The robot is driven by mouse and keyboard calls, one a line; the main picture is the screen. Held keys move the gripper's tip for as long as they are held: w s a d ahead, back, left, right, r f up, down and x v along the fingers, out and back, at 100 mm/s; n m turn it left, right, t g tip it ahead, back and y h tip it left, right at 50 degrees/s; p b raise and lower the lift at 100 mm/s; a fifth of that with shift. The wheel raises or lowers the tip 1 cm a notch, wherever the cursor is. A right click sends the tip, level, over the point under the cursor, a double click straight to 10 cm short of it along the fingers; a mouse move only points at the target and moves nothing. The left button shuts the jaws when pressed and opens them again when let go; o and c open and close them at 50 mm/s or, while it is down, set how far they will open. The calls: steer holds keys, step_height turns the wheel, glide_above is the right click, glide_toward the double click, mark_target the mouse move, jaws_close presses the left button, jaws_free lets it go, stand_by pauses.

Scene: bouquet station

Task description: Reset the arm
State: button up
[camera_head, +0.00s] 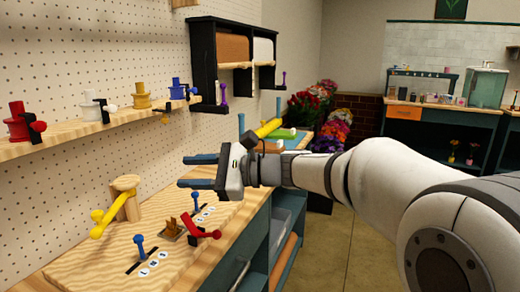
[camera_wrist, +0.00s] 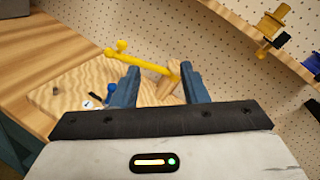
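My gripper (camera_head: 200,172) is at the end of my white arm, stretched out above the workbench in the head view. Its two blue fingers are apart with nothing between them. In the wrist view the fingers of my gripper (camera_wrist: 160,85) are also spread. Beyond them is a yellow lever (camera_wrist: 140,62) on a wooden post, which appears lower left of my gripper in the head view (camera_head: 108,214). The gripper does not appear to touch it.
The bench board (camera_head: 95,265) carries blue levers (camera_head: 139,243) and a red lever (camera_head: 203,232). A shelf (camera_head: 90,128) with coloured spools runs along the pegboard. A black rack (camera_head: 205,60) hangs behind. Flowers (camera_head: 310,105) stand further back; open floor (camera_head: 350,250) lies beside the bench.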

steer(key=s+d+f+n+h+p, duration=0.3)
steer(key=s+d+n+h, duration=0.1)
steer(key=d, duration=0.5)
steer(key=s+d+f+n+h+p, duration=0.4)
steer(key=s+d+h, duration=0.3)
steer(key=d, duration=0.3)
steer(key=s+d+f+n+t+h+p, duration=0.1)
steer(key=s+d+f+n+h+p, duration=0.2)
steer(key=s+d+h, duration=0.3)
steer(key=s+d+n+p, duration=0.1)
steer(key=d, duration=0.2)
steer(key=shift+d+f+n, duration=0.3)
steer(key=shift+d, duration=0.05)
steer(key=shift+c, duration=0.4)
